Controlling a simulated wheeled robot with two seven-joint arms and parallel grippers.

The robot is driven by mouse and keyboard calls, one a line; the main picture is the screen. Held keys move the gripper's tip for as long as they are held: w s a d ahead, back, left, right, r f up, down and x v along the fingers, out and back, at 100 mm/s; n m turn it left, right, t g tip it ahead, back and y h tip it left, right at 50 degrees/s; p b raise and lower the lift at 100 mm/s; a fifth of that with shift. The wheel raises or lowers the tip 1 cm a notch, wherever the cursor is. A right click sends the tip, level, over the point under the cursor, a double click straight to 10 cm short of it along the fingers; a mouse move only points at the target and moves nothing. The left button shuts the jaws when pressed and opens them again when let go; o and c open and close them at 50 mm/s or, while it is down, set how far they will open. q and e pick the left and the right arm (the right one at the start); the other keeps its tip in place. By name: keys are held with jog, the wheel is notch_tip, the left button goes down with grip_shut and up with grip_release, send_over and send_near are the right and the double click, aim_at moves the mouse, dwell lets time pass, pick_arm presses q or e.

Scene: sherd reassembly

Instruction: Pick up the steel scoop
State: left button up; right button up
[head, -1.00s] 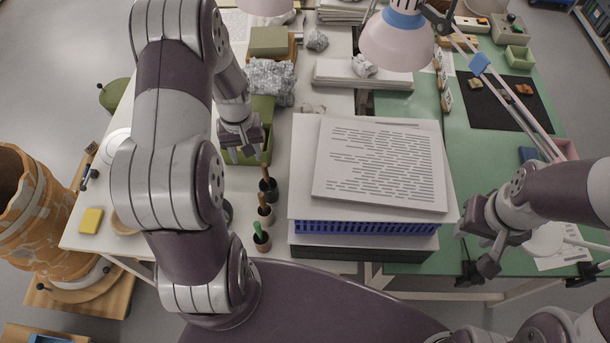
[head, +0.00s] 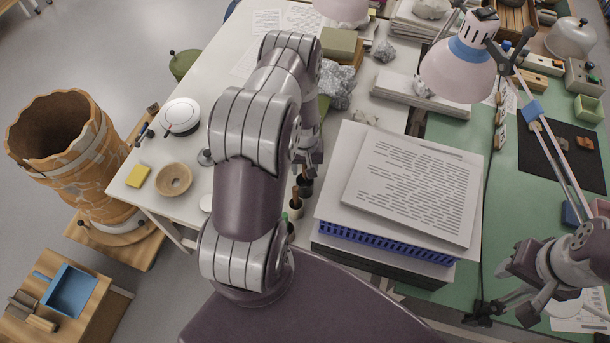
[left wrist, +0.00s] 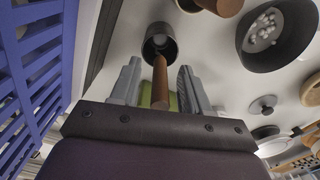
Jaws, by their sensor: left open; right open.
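I cannot tell from the head view which is the steel scoop; any metal end is hidden. My left gripper (head: 308,167) is just over the cups, partly hidden by my own arm. In the left wrist view, its open fingers (left wrist: 158,78) are on either side of a brown handle (left wrist: 160,80) rising from a black cup (left wrist: 160,45). My right gripper (head: 508,292) is open and empty over the green table's near edge.
A blue crate (head: 385,245) with a printed board (head: 412,185) on top stands right of the cups. A wooden bowl (head: 173,180) and yellow sponge (head: 138,176) lie left. A dark bowl of white pellets (left wrist: 270,30) is beside the cups. A lamp (head: 458,70) overhangs the green table.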

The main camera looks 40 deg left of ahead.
pick_arm(q)
jog(key=shift+a+f, duration=0.1)
jog(key=shift+f, duration=0.35)
jog(key=c, duration=0.4)
grip_shut()
jog(key=shift+r, duration=0.15)
